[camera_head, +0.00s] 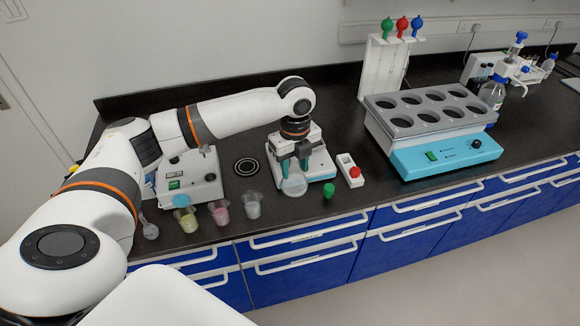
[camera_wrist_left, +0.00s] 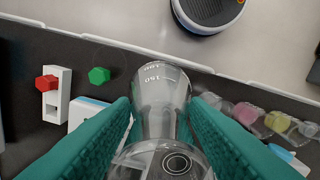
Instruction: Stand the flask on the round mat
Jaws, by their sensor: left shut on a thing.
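The clear flask (camera_head: 294,186) hangs between the teal fingers of my left gripper (camera_head: 291,166), in front of a white device with a teal panel. In the left wrist view the flask (camera_wrist_left: 162,95) shows with white graduation marks, gripped by both teal fingers (camera_wrist_left: 160,112). The round mat (camera_head: 246,167), black with a pale ring, lies flat and bare on the bench, left of the gripper in the head view. A dark ringed disc shows through the glass in the wrist view; I cannot tell what it is. My right gripper is out of view.
A white device (camera_head: 190,180) stands left of the mat. A green hexagonal piece (camera_head: 329,190) and a red-button box (camera_head: 350,171) lie right. A large bath (camera_head: 430,120) stands farther right.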

